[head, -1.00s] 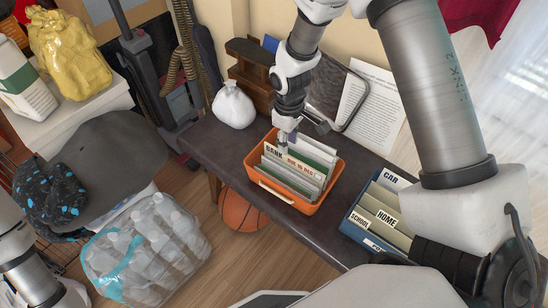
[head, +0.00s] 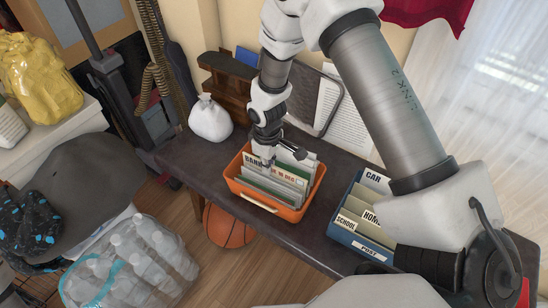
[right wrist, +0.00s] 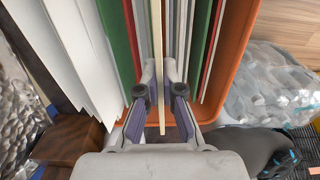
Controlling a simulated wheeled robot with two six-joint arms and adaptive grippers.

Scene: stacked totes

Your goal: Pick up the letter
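Several upright letters and folders (head: 285,184) stand in an orange bin (head: 320,190) on the dark bench. In the right wrist view, the gripper (right wrist: 160,82) has one finger on each side of a thin cream letter (right wrist: 158,40), seen edge-on. Narrow gaps show between fingers and letter, so it looks open around it. My left gripper is out of view.
A blue box (head: 347,238) with labelled folders stands to the right on the bench (head: 310,236). A white bag (head: 210,118) and wooden organizer (head: 222,85) are behind left. A leaning paper (head: 350,120) is behind. A basketball (head: 229,225) lies below.

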